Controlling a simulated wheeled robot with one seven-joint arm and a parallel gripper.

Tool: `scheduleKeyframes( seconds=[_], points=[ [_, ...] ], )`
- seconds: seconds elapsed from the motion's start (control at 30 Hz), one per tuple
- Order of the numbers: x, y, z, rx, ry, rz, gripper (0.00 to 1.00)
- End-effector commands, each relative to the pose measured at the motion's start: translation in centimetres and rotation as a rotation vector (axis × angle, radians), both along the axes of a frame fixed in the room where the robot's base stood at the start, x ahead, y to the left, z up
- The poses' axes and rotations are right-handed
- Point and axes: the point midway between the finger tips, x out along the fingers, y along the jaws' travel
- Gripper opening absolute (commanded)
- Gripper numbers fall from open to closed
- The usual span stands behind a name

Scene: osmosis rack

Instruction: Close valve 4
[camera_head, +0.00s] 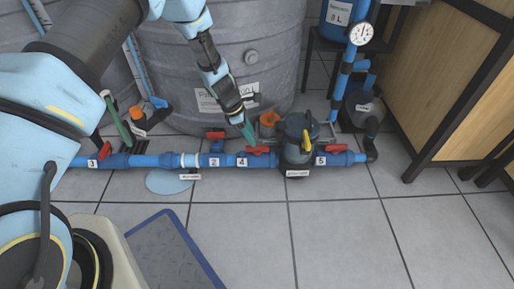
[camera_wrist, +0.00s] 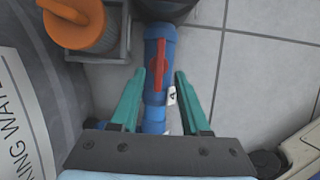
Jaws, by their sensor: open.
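Valve 4 has a red lever handle (camera_head: 257,149) on the blue floor pipe, beside a white label "4" (camera_head: 242,162). In the wrist view, the red handle (camera_wrist: 159,65) lies lengthwise along the pipe, and its label (camera_wrist: 171,95) shows below it. My gripper (camera_head: 249,139) points down at the handle from above and behind. In the wrist view, my gripper (camera_wrist: 160,75) is open, with one green finger on each side of the pipe and handle. No contact shows, and the exact height of the fingertips above the handle is unclear.
An orange-capped fitting (camera_wrist: 75,22) is close by. Red-handled valves 5 (camera_head: 320,148) and 3 (camera_head: 104,151) share the pipe. A grey tank (camera_head: 215,60) stands behind.

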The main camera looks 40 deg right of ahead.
Motion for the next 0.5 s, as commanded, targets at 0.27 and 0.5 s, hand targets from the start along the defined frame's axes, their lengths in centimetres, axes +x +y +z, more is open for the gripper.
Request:
scheduleKeyframes(
  seconds=[0.27, 0.5],
  points=[
    [-0.9, -1.2, -3.8, 0.0, 0.0, -0.001, 0.46],
    [-1.1, -1.4, -4.3, -0.001, -0.001, -0.001, 0.46]
  ],
)
